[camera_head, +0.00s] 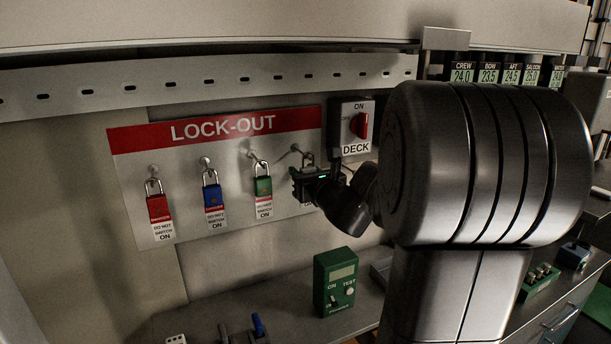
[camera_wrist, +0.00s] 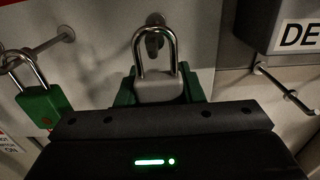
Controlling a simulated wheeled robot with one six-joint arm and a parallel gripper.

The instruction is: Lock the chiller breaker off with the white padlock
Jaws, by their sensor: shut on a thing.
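My gripper (camera_head: 307,182) is at the right end of the lock-out board. It is shut on the white padlock (camera_wrist: 159,88), whose body sits between the green finger pads in the wrist view. The padlock's steel shackle stands upright, with a peg (camera_wrist: 155,42) seen through its loop; I cannot tell whether the shackle still rests on it. In the head view the gripper hides most of the padlock. No breaker labelled chiller is readable. A switch box (camera_head: 350,127) marked DECK, with a red knob pointing up towards ON, is just right of and above my gripper.
The lock-out board (camera_head: 240,150) also holds red (camera_head: 158,208), blue (camera_head: 213,197) and green (camera_head: 263,186) padlocks. A bare peg (camera_wrist: 285,90) juts out under the DECK box. A green tester (camera_head: 335,283) stands on the bench below. My arm hides much of the right side.

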